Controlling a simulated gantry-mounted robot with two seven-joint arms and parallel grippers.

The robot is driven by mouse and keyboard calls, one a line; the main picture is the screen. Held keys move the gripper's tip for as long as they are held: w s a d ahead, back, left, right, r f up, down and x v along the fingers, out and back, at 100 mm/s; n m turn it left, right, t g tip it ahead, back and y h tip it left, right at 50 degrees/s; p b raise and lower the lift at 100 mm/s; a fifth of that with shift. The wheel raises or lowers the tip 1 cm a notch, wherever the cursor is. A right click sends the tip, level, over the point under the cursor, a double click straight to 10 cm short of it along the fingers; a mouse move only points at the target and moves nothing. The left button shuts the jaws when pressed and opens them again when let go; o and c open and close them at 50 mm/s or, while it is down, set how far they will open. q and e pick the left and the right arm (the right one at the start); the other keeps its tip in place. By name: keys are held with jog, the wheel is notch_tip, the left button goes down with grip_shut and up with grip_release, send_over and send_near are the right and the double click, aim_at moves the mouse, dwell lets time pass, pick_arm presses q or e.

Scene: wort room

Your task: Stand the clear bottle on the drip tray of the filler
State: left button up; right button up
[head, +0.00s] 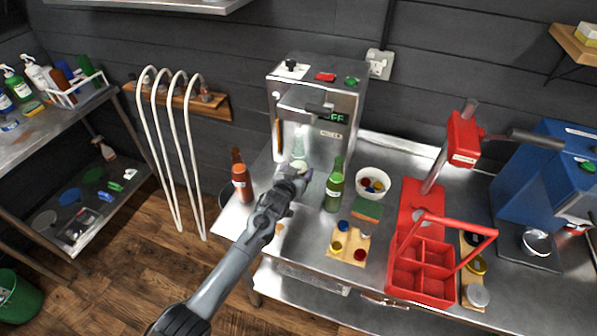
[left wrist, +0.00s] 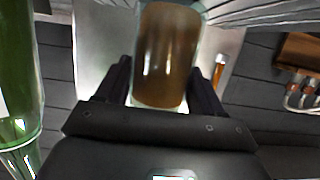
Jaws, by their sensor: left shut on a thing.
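The filler (head: 345,105) is a steel cabinet at the back with a display that reads OFF. The clear bottle (head: 299,142) stands about upright in front of the filler's face. My left gripper (head: 298,174) is shut on its lower part. In the left wrist view the bottle (left wrist: 168,55) sits between the two fingers (left wrist: 161,84) and looks brown inside, perhaps from contents or from what shows through. The drip tray is mostly hidden by my gripper, and I cannot tell whether the bottle's base touches it. My right gripper is not in view.
A brown bottle (head: 241,178) stands left of my gripper and a green bottle (head: 335,186) close on its right. A bowl of caps (head: 372,183), a sponge (head: 367,210), a cap board (head: 348,243) and a red carrier (head: 424,268) stand further right. White hoses (head: 178,150) hang at left.

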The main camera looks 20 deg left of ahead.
pick_arm(q)
jog(key=o, duration=1.1)
jog(key=shift+f, duration=0.1)
jog(key=v, duration=1.1)
jog(key=s+f+g, duration=0.1)
jog(key=s, duration=0.1)
jog(key=s+f+g, duration=0.1)
jog(key=s+f, duration=0.1)
jog(key=s, duration=0.1)
jog(key=s+f, duration=0.1)
jog(key=s, duration=0.2)
jog(key=shift+s+d+f+g, duration=0.2)
jog(key=shift+d+f+g, duration=0.1)
jog(key=shift+d+g, duration=0.1)
jog(key=s+f+m+g, duration=0.2)
jog(key=s+g, duration=0.6)
jog(key=s, duration=2.2)
notch_tip(320, 180, up, 16)
jog(key=p, duration=1.6)
